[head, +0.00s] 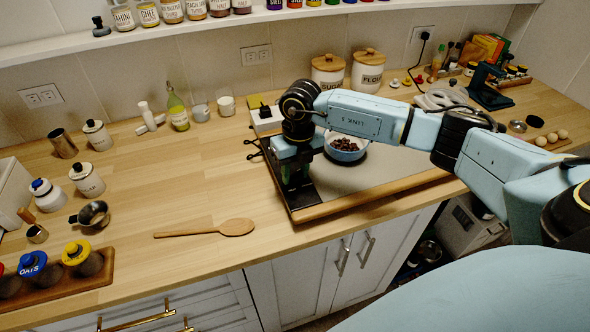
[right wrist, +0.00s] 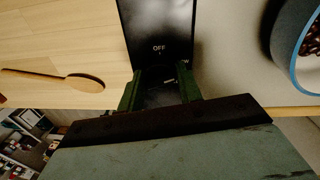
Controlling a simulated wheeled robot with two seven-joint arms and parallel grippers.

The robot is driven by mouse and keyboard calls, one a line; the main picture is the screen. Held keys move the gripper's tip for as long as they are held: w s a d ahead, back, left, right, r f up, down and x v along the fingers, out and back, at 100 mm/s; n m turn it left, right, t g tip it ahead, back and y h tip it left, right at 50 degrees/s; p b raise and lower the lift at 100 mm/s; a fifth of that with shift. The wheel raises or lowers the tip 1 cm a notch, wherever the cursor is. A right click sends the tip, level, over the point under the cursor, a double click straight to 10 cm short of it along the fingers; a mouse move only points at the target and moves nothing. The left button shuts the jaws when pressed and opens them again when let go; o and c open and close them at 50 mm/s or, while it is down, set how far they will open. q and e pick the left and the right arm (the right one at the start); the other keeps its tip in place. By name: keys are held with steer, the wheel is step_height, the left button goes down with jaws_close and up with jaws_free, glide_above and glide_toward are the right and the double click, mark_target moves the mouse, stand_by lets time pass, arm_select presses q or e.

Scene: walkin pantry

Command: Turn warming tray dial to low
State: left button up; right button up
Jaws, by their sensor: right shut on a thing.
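The warming tray (head: 395,178) lies on the wooden counter, with a grey top, a wooden front rail and a black control strip at its left end. In the right wrist view the black control strip (right wrist: 157,25) reads OFF, with a partly hidden label ending in W to its right. My right gripper (right wrist: 160,82) points down at the strip, its green fingers shut on the dark dial (right wrist: 158,96). A small pale mark shows on the dial; its exact setting cannot be told. In the head view my right gripper (head: 295,175) hides the dial. My left gripper is out of view.
A bowl of dark pieces (head: 346,146) stands on the tray, right of my gripper. A wooden spoon (head: 232,228) lies to the left on clear counter. Canisters (head: 328,72) stand behind; a jar rack (head: 62,278) is at the front left.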

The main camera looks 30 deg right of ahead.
mark_target(299, 170)
steer(key=shift+w+d+r, duration=0.1)
steer(key=o, duration=0.9)
steer(key=shift+o, duration=0.2)
step_height(299, 170, up, 13)
steer(key=shift+d+r+b, duration=0.15)
steer(key=shift+d+b, duration=0.2)
steer(key=shift+d, duration=0.1)
